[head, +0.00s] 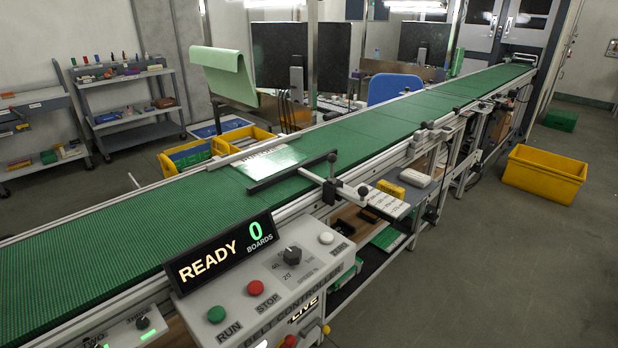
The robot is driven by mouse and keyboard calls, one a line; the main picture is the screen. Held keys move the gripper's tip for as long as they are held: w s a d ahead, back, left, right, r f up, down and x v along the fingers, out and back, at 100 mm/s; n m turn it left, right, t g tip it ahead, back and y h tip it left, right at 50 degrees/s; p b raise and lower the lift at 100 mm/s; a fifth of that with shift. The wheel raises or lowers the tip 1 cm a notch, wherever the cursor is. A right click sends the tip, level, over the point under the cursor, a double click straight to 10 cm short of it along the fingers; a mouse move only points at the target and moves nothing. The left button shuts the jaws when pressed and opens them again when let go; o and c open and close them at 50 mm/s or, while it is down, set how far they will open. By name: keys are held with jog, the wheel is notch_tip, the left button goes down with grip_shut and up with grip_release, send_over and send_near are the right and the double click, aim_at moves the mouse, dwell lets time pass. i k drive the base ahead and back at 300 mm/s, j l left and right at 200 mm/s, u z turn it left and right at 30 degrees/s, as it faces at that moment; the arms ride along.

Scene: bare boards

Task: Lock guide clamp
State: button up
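The guide clamp (330,190) is fixed at the near rail of the green conveyor belt (225,196). A black upright with a round knob rises from it. A silver rod runs through it toward the lower right, with a dark knob (363,192) near its outer end. A long black guide bar (290,172) lies across the belt from the clamp. A pale green and white board (268,160) lies on the belt behind the bar. I cannot tell from this view whether the clamp is tight. My gripper is not in view.
A control box (262,292) with red, green and white buttons stands at the front. Its display (222,252) reads READY and 0 boards. A shelf with papers (388,201) and a yellow box (390,188) lies right of the clamp. A yellow crate (543,175) stands on open floor.

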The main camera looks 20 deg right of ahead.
aim_at(332, 157)
jog(key=i+l+z, duration=0.45)
jog(key=i+l, duration=0.15)
jog(key=i, duration=0.3)
